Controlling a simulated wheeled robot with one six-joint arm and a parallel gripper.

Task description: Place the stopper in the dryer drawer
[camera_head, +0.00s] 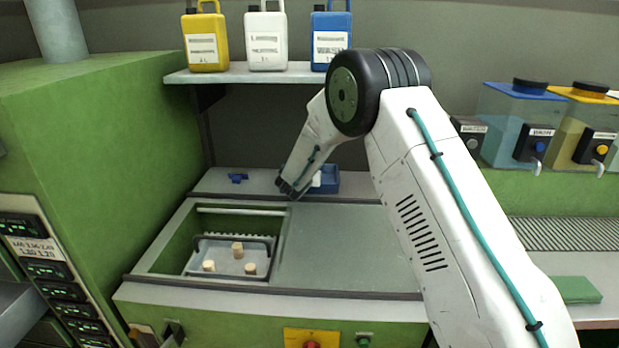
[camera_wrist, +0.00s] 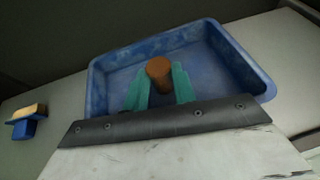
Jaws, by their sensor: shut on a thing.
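In the wrist view my gripper (camera_wrist: 160,90) has its teal fingers shut on a brown cork stopper (camera_wrist: 159,70). The stopper is over or inside a blue tray (camera_wrist: 105,72); I cannot tell whether it touches the tray floor. In the head view my arm bends down to this blue tray (camera_head: 330,180) on the ledge behind the green bench, and the fingers and held stopper are hidden. A tall green cabinet (camera_head: 110,120) with displays stands at the left. A grey metal part (camera_head: 15,310) juts out at the lower left; I cannot tell if it is the dryer drawer.
Pale stoppers (camera_head: 237,249) lie in a wire-handled tray in the open bench well (camera_head: 165,255). A grey lid (camera_head: 340,245) covers the bench's right half. A small blue object (camera_head: 237,178) sits left of the blue tray. Jugs (camera_head: 266,40) stand on a shelf above.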

